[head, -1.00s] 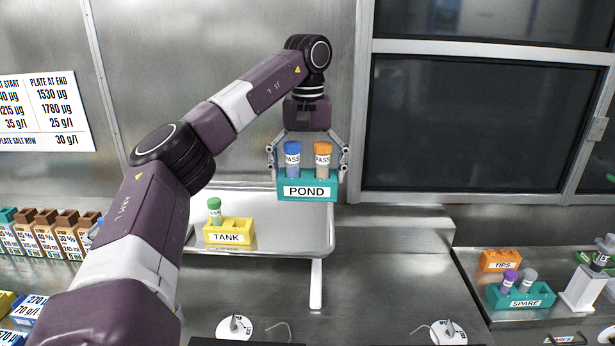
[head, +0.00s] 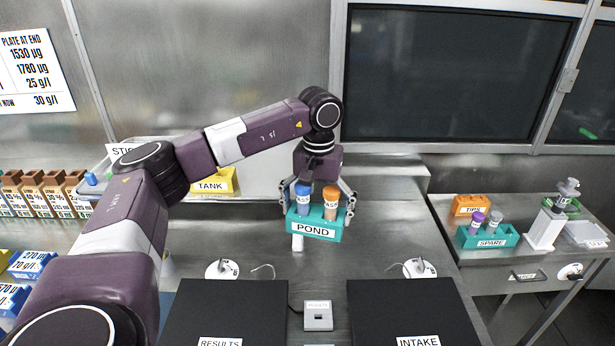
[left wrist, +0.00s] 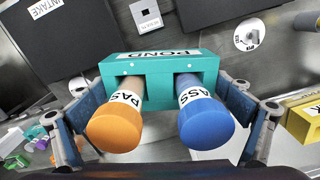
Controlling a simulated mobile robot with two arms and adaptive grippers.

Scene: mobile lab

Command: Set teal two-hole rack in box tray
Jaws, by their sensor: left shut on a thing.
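The teal two-hole rack (head: 318,217), labelled POND, is in my left gripper (head: 319,211). The gripper is shut on its two ends, with a finger on each side. The rack hangs above the steel bench, slightly tilted in the head view. It holds a blue-capped tube (head: 303,194) and an orange-capped tube (head: 331,199), both marked PASS. In the left wrist view the rack (left wrist: 160,78) sits between the fingers, with the orange cap (left wrist: 113,128) and blue cap (left wrist: 206,122) nearest the camera. No thing is clearly marked as the box tray. My right gripper is out of view.
Two black flat areas labelled RESULTS (head: 230,310) and INTAKE (head: 405,310) lie at the front, with a small grey device (head: 318,315) between. A yellow TANK rack (head: 222,180) is behind my arm. A teal SPARE rack (head: 490,237) and orange TIPS block (head: 470,206) stand right.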

